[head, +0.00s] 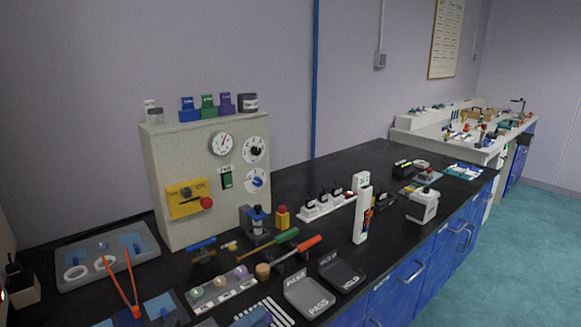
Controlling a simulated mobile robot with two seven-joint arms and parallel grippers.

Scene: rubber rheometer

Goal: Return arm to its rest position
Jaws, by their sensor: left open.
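Most of my left arm is outside the picture. My right gripper is not in view. The rheometer (170,150), a speckled grey box with dials and a yellow switch panel (187,198) with a red knob, stands upright on the black bench (300,178), to the right of my left gripper and apart from it.
A grey tray (75,280) with white rings lies at left. Orange tweezers (121,287) stand at the front left. The bench is clearer behind, right of the rheometer.

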